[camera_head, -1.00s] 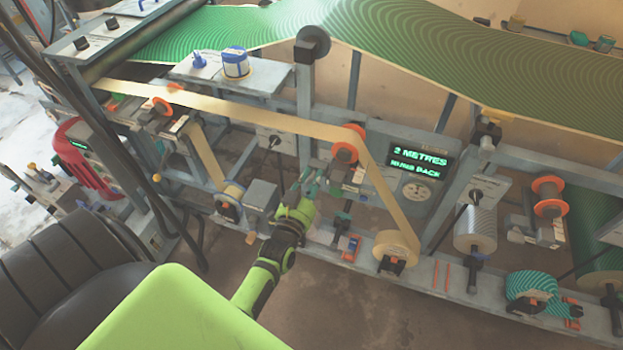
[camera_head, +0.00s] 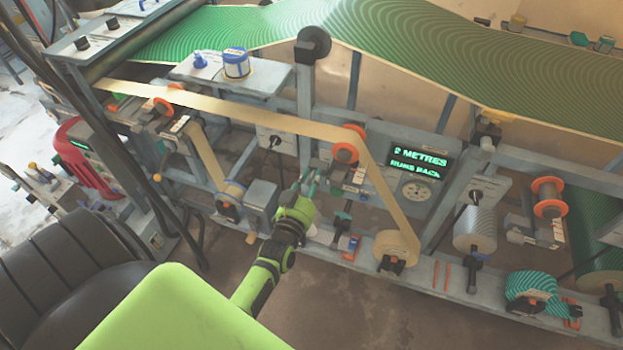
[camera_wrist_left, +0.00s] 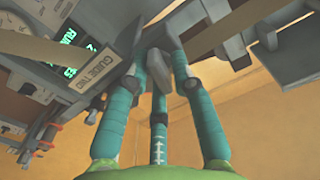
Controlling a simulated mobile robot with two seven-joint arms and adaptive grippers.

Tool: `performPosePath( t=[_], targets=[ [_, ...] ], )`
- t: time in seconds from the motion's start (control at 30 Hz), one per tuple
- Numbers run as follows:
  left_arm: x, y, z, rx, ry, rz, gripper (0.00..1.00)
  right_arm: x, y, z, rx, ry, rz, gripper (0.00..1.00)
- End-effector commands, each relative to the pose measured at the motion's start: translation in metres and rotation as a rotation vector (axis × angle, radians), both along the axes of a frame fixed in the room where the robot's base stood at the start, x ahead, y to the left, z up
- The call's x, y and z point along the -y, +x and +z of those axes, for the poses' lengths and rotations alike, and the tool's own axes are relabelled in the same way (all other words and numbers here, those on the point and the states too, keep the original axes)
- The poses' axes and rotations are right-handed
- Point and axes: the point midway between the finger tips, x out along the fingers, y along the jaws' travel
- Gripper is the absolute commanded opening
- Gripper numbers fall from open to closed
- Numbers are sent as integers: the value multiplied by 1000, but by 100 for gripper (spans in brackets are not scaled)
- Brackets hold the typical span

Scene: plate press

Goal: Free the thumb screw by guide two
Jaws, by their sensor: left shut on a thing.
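My left gripper (camera_head: 309,182) reaches the press frame just left of and below the orange-flanged roller (camera_head: 345,146). In the left wrist view its teal fingers (camera_wrist_left: 160,62) close around a small grey knob (camera_wrist_left: 157,72), which looks like the thumb screw. A plate lettered "GUIDE TWO" (camera_wrist_left: 82,88) is left of the fingers. In the head view the fingers and frame hide the screw. I cannot tell how far it is turned. My right gripper is not in view.
A tan web (camera_head: 255,115) runs over the rollers down to a roll (camera_head: 398,247) at the lower rail. A lit display (camera_head: 418,164) reads "2 METRES RUNS BACK". A gauge (camera_head: 417,192) sits below it. The floor before the rail is clear.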

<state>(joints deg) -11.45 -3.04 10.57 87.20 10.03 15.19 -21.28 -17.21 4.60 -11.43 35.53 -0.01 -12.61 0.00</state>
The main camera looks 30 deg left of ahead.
Motion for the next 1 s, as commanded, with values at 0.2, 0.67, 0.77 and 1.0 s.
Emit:
performPosePath(
  t=[0.2, 0.67, 0.77, 1.0],
  targets=[
    [3, -3, -9, -14, -42, -5, 0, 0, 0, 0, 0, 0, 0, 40],
    [3, -3, -9, 5, -123, -5, 0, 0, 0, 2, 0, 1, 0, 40],
    [3, -3, -9, 9, -142, -5, 0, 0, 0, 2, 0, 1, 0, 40],
    [3, -3, -8, 20, -187, -6, 0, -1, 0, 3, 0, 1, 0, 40]
  ],
)
